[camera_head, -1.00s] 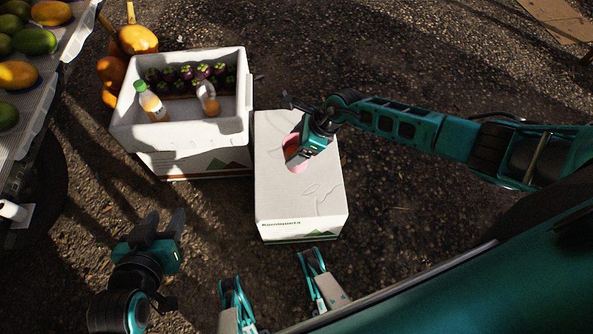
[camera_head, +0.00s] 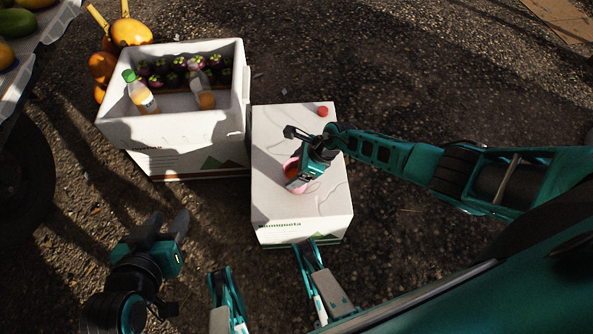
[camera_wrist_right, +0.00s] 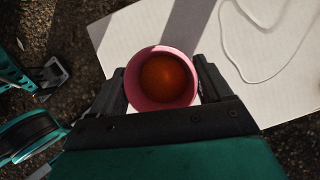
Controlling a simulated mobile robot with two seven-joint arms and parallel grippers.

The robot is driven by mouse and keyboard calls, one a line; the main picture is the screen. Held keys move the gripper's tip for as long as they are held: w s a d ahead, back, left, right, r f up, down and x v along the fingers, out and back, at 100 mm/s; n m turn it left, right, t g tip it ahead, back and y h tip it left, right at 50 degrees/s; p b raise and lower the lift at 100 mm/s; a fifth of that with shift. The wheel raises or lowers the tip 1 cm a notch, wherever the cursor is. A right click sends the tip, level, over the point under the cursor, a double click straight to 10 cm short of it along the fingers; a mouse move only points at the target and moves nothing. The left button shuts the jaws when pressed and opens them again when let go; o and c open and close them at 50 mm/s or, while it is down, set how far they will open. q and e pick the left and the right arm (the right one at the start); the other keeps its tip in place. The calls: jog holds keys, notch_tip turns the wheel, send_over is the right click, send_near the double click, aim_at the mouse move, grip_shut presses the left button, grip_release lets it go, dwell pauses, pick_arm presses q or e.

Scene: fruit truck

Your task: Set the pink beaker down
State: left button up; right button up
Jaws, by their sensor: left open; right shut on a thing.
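The pink beaker (camera_wrist_right: 147,101) is between the fingers of my right gripper (camera_head: 300,175), which is shut on it. An orange-red round thing (camera_wrist_right: 165,79) lies inside the beaker. In the head view, most of the beaker (camera_head: 289,163) is hidden behind the gripper. It is over the top of the white carton (camera_head: 280,208); I cannot tell whether its base touches. My left gripper (camera_head: 168,228) is open and empty at the lower left, above the ground.
A small red round thing (camera_head: 323,111) sits at the carton's far right. Left of the carton, a white foam box (camera_head: 180,127) holds dark purple fruit (camera_head: 174,79), a green-capped bottle (camera_head: 141,95) and another bottle (camera_head: 205,97). The carton's near top is clear.

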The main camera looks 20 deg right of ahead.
jog(key=shift+r, duration=0.1)
jog(key=shift+f, duration=0.25)
jog(key=o, duration=1.1)
jog(key=shift+r, duration=0.1)
jog(key=shift+r, duration=0.1)
